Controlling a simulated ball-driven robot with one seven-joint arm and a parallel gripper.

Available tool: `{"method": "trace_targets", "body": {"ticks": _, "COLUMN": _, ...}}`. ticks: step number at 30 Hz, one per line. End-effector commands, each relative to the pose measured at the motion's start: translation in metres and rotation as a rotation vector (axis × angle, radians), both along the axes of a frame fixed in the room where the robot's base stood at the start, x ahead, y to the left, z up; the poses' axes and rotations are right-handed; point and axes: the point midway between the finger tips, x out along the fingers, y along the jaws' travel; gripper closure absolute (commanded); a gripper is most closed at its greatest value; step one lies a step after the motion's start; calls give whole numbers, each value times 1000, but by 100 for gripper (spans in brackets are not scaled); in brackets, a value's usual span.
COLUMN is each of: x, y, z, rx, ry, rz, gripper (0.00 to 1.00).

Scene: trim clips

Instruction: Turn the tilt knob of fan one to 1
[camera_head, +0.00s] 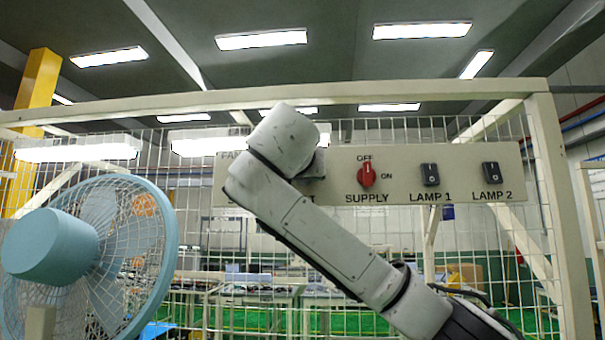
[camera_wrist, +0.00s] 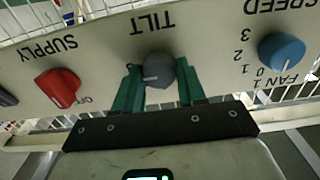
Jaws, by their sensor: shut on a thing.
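The grey tilt knob (camera_wrist: 159,69) sits under the upside-down TILT label in the wrist view. Its white mark points to the left in that picture. My gripper (camera_wrist: 157,80) has its green fingers on either side of the knob and is shut on it. In the head view my arm covers the knob and my gripper. The light-blue fan (camera_head: 85,260) stands at the left in the head view.
The control panel (camera_head: 460,160) carries a red supply knob (camera_head: 367,175) and two black lamp switches, lamp 1 (camera_head: 430,174) and lamp 2 (camera_head: 491,174). The blue speed knob (camera_wrist: 282,52) is beside the tilt knob in the wrist view. A wire mesh backs the panel.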

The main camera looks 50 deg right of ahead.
Motion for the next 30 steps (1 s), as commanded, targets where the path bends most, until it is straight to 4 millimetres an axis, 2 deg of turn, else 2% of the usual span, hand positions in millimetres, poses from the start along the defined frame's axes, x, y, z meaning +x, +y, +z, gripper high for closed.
{"method": "trace_targets", "body": {"ticks": 1, "x": 0, "y": 0, "z": 0, "rx": 0, "ry": 0, "rz": 1, "gripper": 77}}
{"method": "trace_targets", "body": {"ticks": 6, "x": 0, "y": 0, "z": 0, "rx": -1, "ry": -1, "rz": 1, "gripper": 90}}
{"method": "trace_targets", "body": {"ticks": 17, "x": 1, "y": 2, "z": -3, "rx": -41, "ry": 54, "rz": 4, "gripper": 90}}
{"method": "trace_targets", "body": {"ticks": 30, "x": 2, "y": 2, "z": -1, "rx": -255, "ry": 325, "rz": 3, "gripper": 90}}
